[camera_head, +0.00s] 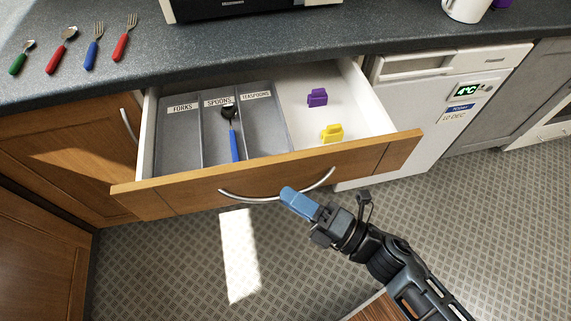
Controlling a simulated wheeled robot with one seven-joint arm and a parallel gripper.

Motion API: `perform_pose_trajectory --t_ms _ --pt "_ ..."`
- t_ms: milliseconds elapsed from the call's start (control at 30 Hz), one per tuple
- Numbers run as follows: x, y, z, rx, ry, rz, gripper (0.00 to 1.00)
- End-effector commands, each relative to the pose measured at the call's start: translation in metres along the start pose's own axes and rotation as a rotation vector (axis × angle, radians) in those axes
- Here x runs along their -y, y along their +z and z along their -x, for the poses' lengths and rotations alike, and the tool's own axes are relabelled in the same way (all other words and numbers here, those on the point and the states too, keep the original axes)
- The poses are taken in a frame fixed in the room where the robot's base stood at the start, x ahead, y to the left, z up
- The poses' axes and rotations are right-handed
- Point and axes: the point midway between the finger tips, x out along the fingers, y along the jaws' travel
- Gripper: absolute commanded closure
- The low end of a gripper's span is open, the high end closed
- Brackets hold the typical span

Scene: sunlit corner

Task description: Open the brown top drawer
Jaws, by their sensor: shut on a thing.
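The brown top drawer (290,169) stands pulled out from under the counter, its inside in plain view. A curved silver handle (240,198) runs along its front. My gripper (288,194) has its blue fingers at the right half of the handle and is shut on it. Inside the drawer, a grey divided tray (163,150) has labels for forks, spoons and teaspoons. A blue-handled spoon (233,145) lies in the spoons section. A purple clip (317,97) and a yellow clip (332,133) lie in the white right part.
Several forks and spoons, such as a red fork (122,42), lie on the dark counter (240,48). A white appliance (440,110) stands right of the drawer. A lower cabinet door (70,155) is at the left. The patterned floor (180,275) before the drawer is clear.

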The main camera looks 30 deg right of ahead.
Motion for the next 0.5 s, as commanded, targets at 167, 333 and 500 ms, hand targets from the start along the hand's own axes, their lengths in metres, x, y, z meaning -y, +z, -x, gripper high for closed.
perform_pose_trajectory --t_ms 167,333,500 --pt "-0.006 -0.034 0.034 0.0 -0.004 -0.003 1.0" --pt "-0.013 -0.057 0.058 0.001 -0.004 -0.002 1.0" --pt "-0.018 -0.073 0.073 0.0 -0.003 -0.002 1.0"
